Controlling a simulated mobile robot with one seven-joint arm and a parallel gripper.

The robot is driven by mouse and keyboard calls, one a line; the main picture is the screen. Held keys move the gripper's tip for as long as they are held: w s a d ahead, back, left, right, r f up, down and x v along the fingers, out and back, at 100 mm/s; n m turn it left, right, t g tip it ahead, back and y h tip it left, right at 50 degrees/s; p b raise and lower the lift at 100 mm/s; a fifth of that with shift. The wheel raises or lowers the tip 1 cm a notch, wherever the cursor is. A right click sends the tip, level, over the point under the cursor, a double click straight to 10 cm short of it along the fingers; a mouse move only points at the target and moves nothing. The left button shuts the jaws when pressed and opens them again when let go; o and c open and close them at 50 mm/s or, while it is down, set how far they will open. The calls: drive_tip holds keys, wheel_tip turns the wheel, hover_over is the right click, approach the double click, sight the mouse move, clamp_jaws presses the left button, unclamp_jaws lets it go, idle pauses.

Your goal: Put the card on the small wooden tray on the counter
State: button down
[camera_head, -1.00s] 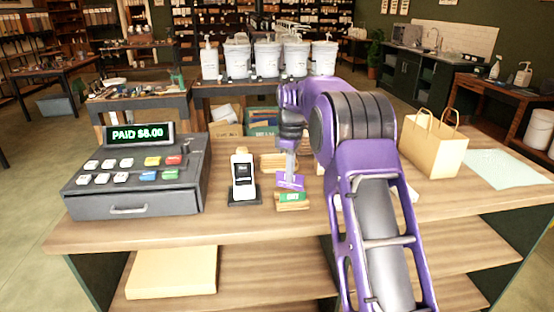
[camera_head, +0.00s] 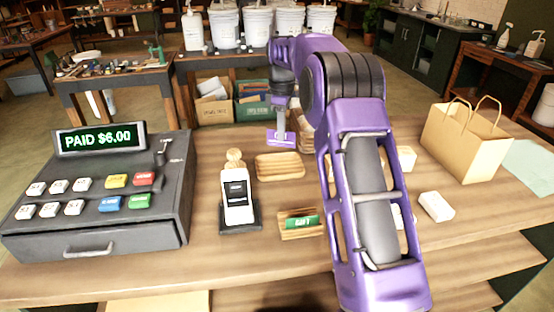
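My gripper (camera_head: 280,124) points down above the back part of the counter, with its grey fingers closed on a small purple card (camera_head: 281,139). The card appears behind a small ridged wooden tray (camera_head: 280,168) that lies flat and looks empty. Whether the card hangs above the counter or touches it is hard to tell. In front of the tray, a wooden holder (camera_head: 300,231) has a green card (camera_head: 302,222) in it. My arm covers part of the counter to the right of the tray.
A card terminal (camera_head: 238,200) stands left of the holder, and a cash register (camera_head: 95,215) reading PAID $6.00 is further left. Small white blocks (camera_head: 436,206) and a paper bag (camera_head: 464,140) are on the right. A round wooden object (camera_head: 234,160) stands behind the terminal.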

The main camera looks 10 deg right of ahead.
wheel_tip(320, 180, down, 10)
drive_tip(key=shift+r, duration=0.1)
idle(0.4)
drive_tip(key=shift+f, duration=0.2)
drive_tip(key=c, duration=1.1)
unclamp_jaws()
wheel_tip(320, 180, up, 12)
drive_tip(key=shift+r, duration=0.2)
